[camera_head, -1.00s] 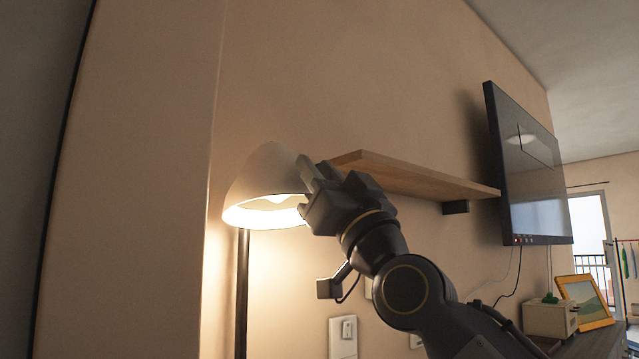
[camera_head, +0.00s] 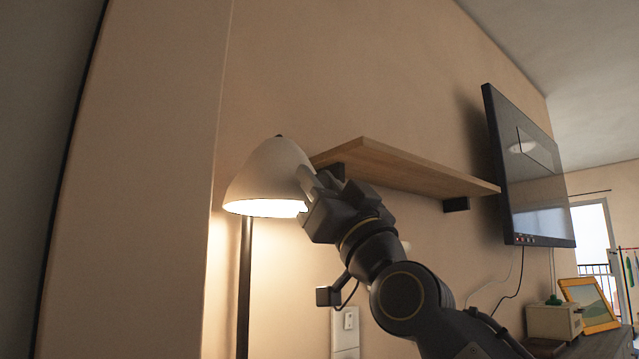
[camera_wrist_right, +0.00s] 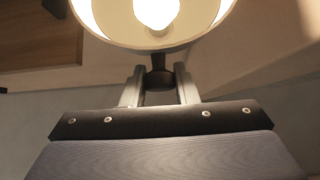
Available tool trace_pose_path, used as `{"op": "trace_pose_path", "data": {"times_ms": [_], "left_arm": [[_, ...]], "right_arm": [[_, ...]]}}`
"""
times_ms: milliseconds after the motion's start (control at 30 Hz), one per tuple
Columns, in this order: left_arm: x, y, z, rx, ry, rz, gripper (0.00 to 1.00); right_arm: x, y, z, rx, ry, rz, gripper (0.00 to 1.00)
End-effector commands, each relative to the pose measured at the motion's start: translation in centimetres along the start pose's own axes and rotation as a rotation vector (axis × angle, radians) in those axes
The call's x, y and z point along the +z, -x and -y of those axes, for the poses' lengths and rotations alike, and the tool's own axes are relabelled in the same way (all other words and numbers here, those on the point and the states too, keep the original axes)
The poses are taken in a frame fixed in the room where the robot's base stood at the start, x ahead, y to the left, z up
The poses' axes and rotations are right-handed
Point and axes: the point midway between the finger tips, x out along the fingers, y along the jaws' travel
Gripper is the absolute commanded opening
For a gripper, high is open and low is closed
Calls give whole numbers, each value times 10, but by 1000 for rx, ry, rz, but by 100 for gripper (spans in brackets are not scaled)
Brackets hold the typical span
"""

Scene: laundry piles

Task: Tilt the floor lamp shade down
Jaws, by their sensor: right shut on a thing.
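The floor lamp shade (camera_head: 268,178) is a pale, lit cone at the left of centre in the head view. Its opening faces down, nearly level, with a dark knob on top. The dark lamp pole (camera_head: 244,290) runs down below it. My right gripper (camera_head: 306,186) is at the shade's right side. In the right wrist view, the shade's rim (camera_wrist_right: 155,42) and glowing bulb (camera_wrist_right: 157,12) are above the fingers. The right gripper (camera_wrist_right: 159,82) is shut on a small dark piece at the shade's edge. My left gripper is out of view.
A wooden wall shelf (camera_head: 400,168) is just behind and right of my right gripper. A television (camera_head: 530,170) hangs farther right. A wall corner (camera_head: 140,180) stands left of the lamp. A picture frame (camera_head: 592,303) and small box (camera_head: 553,321) sit at lower right.

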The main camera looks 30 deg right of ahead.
Motion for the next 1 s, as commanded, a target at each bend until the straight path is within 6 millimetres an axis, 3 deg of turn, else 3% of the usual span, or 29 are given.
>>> {"op": "trace_pose_path", "data": {"times_ms": [167, 200, 333, 667, 1000], "left_arm": [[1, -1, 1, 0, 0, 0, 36], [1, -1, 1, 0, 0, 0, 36], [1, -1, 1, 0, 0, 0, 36], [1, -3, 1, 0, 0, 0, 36], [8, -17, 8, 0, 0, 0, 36]], "right_arm": [[8, 1, 2, -7, 1, 18, 0], [8, 1, 2, -7, 1, 18, 29], [7, 1, 2, -5, 0, 15, 46], [4, 5, 1, -4, 1, 8, 46], [5, 59, 1, -4, 1, 10, 46]]}}
